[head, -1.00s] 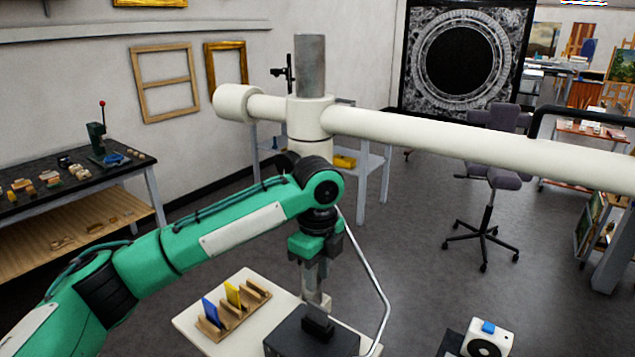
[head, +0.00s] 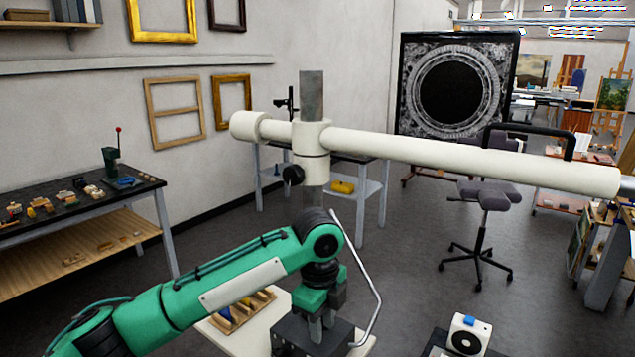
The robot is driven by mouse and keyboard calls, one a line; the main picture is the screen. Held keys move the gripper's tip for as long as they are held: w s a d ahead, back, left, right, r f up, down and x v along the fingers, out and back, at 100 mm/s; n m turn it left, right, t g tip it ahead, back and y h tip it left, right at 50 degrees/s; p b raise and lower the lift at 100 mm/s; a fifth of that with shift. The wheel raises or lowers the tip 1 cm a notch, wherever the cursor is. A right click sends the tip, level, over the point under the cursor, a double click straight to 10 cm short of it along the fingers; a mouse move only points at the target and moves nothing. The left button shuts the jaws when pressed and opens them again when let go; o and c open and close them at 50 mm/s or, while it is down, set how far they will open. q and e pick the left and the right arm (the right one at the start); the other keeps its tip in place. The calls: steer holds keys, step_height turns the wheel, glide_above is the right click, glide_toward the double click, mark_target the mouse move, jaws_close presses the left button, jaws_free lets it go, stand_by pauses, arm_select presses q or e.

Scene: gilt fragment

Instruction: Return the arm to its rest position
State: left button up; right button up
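My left arm (head: 225,286) is green with a white panel and comes in from the lower left. It bends down at a black joint. My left gripper (head: 319,328) points down at a dark box (head: 285,334) on a white table (head: 243,342). Its fingers overlap the box in the picture; I cannot tell whether they touch it, or whether they are open or shut. My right arm and gripper are not in view.
A thick cream boom (head: 450,162) on a grey post (head: 312,95) crosses behind and above my arm. A wooden rack (head: 240,312) stands on the table, partly hidden by my arm. A white device (head: 466,333) is at lower right. Open floor lies around the office chair (head: 485,200).

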arm_select(q)
steer(key=s+a+f+n+t+h, duration=0.1)
steer(key=s+f+n+h, duration=0.2)
steer(key=s+f+n, duration=0.4)
steer(key=s+f+n+t+h, duration=0.1)
steer(key=s+f+n+h, duration=0.15)
steer(key=s+f, duration=0.55)
steer(key=s+a+f+n+t+y, duration=0.1)
steer(key=s+a+f+n+y, duration=0.15)
steer(key=s+a+n, duration=0.4)
steer(key=s+a+f+n+y, duration=0.15)
steer(key=s+a+f, duration=0.25)
steer(key=a, duration=0.5)
steer(key=s+a+f+n+t+y, duration=0.1)
steer(key=s+a+f+n+y, duration=0.1)
steer(key=s+a+f+n, duration=0.4)
step_height(320, 180, down, 28)
steer(key=a+g, duration=0.1)
steer(key=g, duration=0.1)
steer(key=s+a+f, duration=0.2)
steer(key=s+f, duration=0.7)
steer(key=f, duration=0.1)
steer(key=s+a+f+m+g, duration=0.1)
steer(key=s+f, duration=0.9)
steer(key=shift+a+f, duration=0.2)
steer(key=shift+a, duration=0.15)
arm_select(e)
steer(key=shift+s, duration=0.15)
